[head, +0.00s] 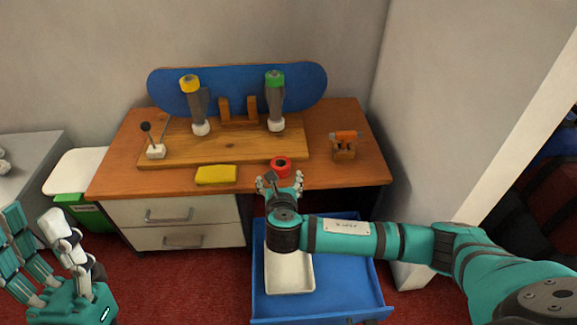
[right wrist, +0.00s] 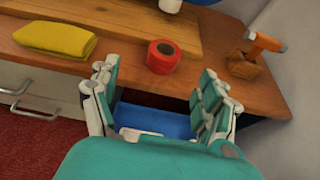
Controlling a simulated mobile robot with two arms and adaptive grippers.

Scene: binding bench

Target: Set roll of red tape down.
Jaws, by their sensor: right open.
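The roll of red tape (head: 281,171) stands on the wooden bench top (head: 345,175), close to its front edge.
A yellow pad (head: 215,175) lies left of the tape. An orange-handled tool in a wooden block (head: 343,153) stands to the right. Behind is a wooden board (head: 240,150) with two upright tools. A blue drawer (head: 340,300) with a white tray (head: 290,283) is open below my right arm.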

